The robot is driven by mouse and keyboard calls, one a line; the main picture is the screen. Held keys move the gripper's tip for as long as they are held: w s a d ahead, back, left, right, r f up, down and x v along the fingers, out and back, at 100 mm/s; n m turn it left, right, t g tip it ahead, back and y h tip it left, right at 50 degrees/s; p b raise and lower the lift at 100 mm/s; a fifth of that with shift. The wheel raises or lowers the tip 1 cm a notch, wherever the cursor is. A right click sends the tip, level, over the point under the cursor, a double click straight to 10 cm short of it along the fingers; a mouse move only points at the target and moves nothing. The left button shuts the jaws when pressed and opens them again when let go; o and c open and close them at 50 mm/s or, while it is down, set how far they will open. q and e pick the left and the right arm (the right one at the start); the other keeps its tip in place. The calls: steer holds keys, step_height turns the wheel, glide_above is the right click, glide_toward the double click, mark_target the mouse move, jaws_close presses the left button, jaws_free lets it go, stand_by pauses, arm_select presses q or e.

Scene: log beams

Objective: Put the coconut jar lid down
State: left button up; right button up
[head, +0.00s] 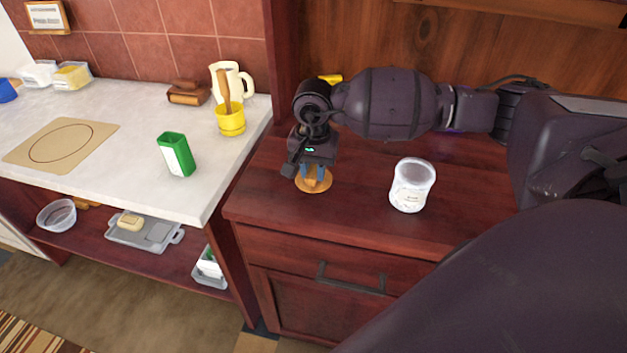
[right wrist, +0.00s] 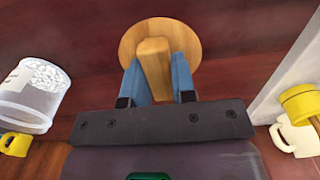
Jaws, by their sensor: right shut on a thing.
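The coconut jar lid (head: 314,184) is a round wooden disc with a raised knob. It also shows in the right wrist view (right wrist: 186,36), flat side away from the camera. My right gripper (head: 313,171) points down over the red-brown wooden cabinet top with its blue fingers shut on the knob. In the right wrist view the fingers (right wrist: 157,78) lie on both sides of the knob. I cannot tell whether the lid touches the surface. The open coconut jar (head: 412,185), clear with white contents, stands upright to the right, apart from the lid. My left gripper is not in view.
The cabinet top (head: 370,215) is clear between lid and jar and along its front edge. A yellow object (head: 331,78) stands behind my right wrist. The white counter (head: 120,95) on the left holds a green box (head: 177,155), a yellow cup (head: 230,121) and a cream jug (head: 233,78).

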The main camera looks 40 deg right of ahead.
mark_target(313, 182)
step_height(313, 182, down, 4)
steer(key=shift+r, duration=0.25)
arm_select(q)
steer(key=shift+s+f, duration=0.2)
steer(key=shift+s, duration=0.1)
arm_select(e)
steer(key=shift+f, duration=0.1)
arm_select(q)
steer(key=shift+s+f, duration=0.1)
